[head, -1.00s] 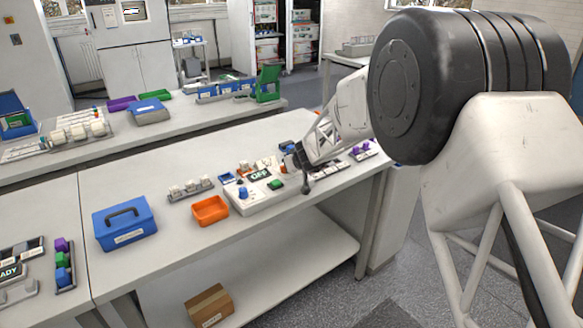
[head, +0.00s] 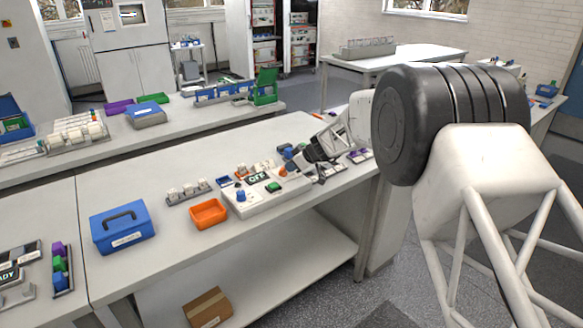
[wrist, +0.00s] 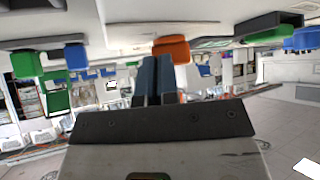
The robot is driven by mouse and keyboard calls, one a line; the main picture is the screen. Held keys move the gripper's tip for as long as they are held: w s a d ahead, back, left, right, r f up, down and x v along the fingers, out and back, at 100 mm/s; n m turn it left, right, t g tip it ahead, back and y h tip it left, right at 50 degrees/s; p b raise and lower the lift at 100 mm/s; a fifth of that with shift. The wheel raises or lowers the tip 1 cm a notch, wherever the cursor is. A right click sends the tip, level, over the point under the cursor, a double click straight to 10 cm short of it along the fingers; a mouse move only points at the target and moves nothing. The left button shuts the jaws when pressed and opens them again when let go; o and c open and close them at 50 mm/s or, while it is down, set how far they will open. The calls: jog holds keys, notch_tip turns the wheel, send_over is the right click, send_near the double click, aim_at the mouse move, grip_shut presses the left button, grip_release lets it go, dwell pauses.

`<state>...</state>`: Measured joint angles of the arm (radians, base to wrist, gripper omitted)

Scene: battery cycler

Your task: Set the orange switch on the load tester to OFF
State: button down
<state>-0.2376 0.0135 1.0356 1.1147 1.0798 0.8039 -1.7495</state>
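The load tester (head: 262,203) is a pale panel on the front bench, with a display (head: 257,178) that reads OFF. Its orange switch (head: 283,171) is at the right end, partly hidden by my gripper. My gripper (head: 289,160) is low beside that switch, coming in from the right. In the wrist view, which is upside down, the orange switch (wrist: 172,48) is just past the tips of my gripper (wrist: 157,58). The two dark fingers lie side by side with almost no gap and nothing visible between them. Contact with the switch cannot be told.
A blue knob (head: 241,195) and a green button (head: 273,187) are on the panel. An orange tray (head: 209,213) and a blue toolbox (head: 123,229) stand to the left. Racks with small parts lie behind the panel and to its right.

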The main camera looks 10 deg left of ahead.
jog(key=shift+s+a, duration=0.3)
jog(key=shift+a, duration=0.25)
jog(key=shift+s+a+f, duration=0.25)
jog(key=shift+s+a, duration=0.05)
jog(key=shift+s, duration=0.2)
jog(key=shift+s+d+f, duration=0.1)
jog(key=shift+s+f, duration=0.05)
jog(key=shift+f, duration=0.15)
jog(key=shift+s+d, duration=0.1)
jog(key=shift+d, duration=0.25)
jog(key=d, duration=0.3)
jog(key=shift+s+d+r, duration=0.15)
jog(key=shift+r, duration=0.25)
jog(key=v, duration=1.1)
jog(key=shift+r, duration=0.15)
